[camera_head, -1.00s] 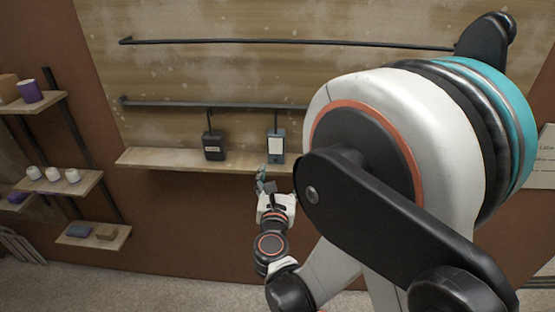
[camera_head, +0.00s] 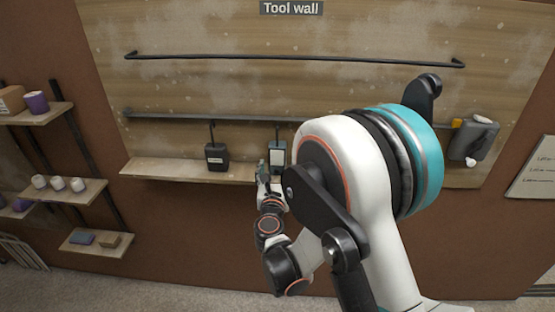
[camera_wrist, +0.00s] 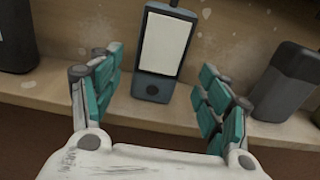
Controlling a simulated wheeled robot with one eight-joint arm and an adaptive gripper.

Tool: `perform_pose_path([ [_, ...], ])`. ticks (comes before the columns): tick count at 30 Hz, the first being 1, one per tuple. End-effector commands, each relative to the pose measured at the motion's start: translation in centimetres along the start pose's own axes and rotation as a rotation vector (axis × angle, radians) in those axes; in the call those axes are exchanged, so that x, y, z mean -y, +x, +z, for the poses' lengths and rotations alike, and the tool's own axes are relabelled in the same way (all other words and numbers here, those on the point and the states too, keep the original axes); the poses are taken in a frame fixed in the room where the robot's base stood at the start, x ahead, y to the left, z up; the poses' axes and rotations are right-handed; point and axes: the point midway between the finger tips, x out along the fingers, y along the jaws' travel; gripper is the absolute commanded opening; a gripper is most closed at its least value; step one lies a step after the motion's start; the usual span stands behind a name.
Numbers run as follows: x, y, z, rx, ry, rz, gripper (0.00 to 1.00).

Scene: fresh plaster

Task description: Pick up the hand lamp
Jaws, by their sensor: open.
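The hand lamp appears to be the blue-grey block with a white panel (camera_head: 278,158), upright at the shelf below a rail in the head view. In the wrist view the lamp (camera_wrist: 153,87) stands beyond my fingers, near the middle, with a dark cord or hook at its top. My gripper (camera_wrist: 160,75) is open, with one teal-padded finger to each side of the lamp in the picture. No contact shows. In the head view my gripper (camera_head: 262,171) is at the shelf edge, just left of the lamp and slightly lower.
A dark box (camera_head: 215,157) hangs left of the lamp. A grey device (camera_wrist: 290,80) leans close on the right in the wrist view. The wooden shelf (camera_head: 160,170) runs beneath. Side shelves (camera_head: 75,190) hold small objects. Another grey device (camera_head: 475,138) hangs far right.

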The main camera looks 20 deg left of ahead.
Motion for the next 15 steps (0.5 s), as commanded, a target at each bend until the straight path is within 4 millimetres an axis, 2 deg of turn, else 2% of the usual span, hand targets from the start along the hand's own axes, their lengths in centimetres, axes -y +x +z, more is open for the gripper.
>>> perform_pose_path([
  [6,-0.2,3.0,-0.4,0.000,0.000,-0.002,0.70],
  [15,-0.3,3.5,-0.3,0.000,0.000,-0.001,0.70],
])
